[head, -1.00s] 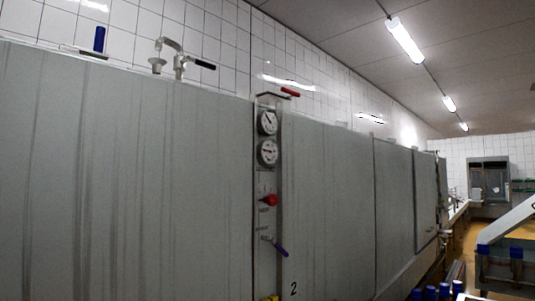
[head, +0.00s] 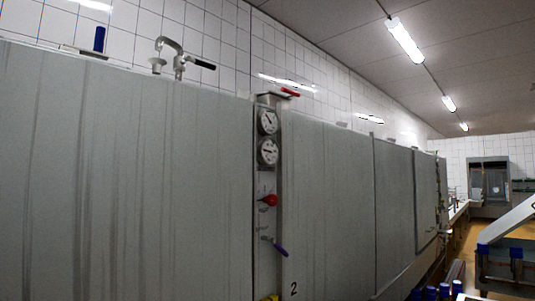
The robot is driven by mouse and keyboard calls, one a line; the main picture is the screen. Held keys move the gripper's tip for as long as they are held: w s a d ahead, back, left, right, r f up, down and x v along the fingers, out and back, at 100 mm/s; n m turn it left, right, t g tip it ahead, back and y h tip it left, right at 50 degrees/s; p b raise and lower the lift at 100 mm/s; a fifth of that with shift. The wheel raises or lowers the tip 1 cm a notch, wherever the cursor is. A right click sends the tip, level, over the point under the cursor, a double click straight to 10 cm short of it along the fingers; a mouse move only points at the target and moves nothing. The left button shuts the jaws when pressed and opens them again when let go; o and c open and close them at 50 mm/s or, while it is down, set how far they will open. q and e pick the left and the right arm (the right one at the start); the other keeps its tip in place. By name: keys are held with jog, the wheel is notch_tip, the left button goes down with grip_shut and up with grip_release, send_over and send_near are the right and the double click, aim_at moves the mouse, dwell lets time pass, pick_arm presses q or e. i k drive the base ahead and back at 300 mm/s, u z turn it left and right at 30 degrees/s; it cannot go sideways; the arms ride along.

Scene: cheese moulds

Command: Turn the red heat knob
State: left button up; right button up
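The red heat knob (head: 270,200) sits on a narrow vertical control panel (head: 266,220) set between large grey metal panels. It is below two round dials, the upper gauge (head: 268,121) and the lower gauge (head: 268,152). A blue-handled lever (head: 280,249) is on the same strip below the knob, angled down to the right. Neither of my grippers shows in the head view, and nothing touches the knob.
A red-handled valve (head: 290,92) tops the strip. A tap with a black handle (head: 203,64) and a blue-topped fitting (head: 99,39) stand on the upper edge at left. A yellow-floored aisle (head: 461,247) runs along the right, beside a machine with blue parts (head: 515,254).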

aim_at(272, 200)
jog(key=z, duration=1.6)
jog(key=i, duration=1.05)
jog(key=u, duration=2.85)
